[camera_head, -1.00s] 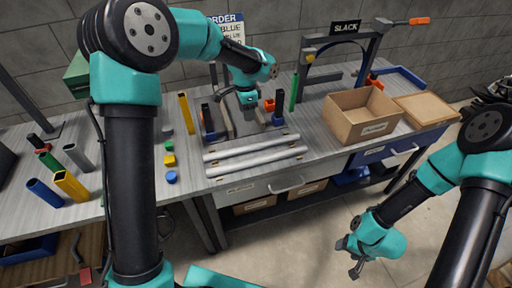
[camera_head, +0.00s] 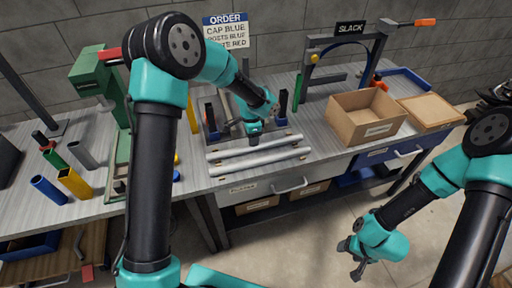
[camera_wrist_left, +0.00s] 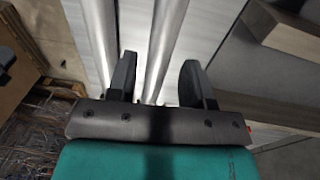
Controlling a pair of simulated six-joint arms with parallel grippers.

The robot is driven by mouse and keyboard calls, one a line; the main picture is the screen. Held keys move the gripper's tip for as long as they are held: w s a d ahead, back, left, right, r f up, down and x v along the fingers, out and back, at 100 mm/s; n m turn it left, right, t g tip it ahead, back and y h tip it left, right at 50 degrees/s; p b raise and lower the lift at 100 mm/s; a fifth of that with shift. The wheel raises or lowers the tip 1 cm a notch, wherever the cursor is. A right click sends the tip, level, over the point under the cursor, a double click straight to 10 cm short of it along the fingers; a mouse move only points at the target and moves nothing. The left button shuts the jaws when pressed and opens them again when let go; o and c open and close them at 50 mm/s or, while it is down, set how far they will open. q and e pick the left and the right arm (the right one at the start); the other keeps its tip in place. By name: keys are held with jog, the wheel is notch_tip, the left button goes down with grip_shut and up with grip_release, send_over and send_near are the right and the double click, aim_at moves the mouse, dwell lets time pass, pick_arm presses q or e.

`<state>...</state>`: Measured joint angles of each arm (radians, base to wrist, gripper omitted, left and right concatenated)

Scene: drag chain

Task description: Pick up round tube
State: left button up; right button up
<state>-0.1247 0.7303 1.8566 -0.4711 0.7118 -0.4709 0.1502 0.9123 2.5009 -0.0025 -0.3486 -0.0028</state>
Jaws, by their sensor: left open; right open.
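Two long silver tubes lie side by side near the front edge of the bench, a far tube (camera_head: 228,153) and a near tube (camera_head: 275,158). My left gripper (camera_head: 254,136) is open, above or just behind the far tube. I cannot tell whether the fingers touch a tube. My right gripper (camera_head: 355,262) is open and empty, low in front of the bench.
Several short coloured tubes, including a blue one (camera_head: 48,190) and a yellow one (camera_head: 74,183), stand at the bench's left. A green press (camera_head: 105,80) is behind my left arm. An open cardboard box (camera_head: 366,115) and a SLACK-signed frame (camera_head: 340,55) stand to the right.

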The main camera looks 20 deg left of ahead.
pick_arm(q)
jog(key=shift+w+d+f, duration=0.1)
jog(key=shift+d+f, duration=0.05)
jog(key=shift+f, duration=1.15)
jog(key=shift+w+d+f, duration=0.1)
jog(key=shift+f, duration=1.2)
jog(key=shift+c, duration=0.2)
jog(key=c, duration=0.7)
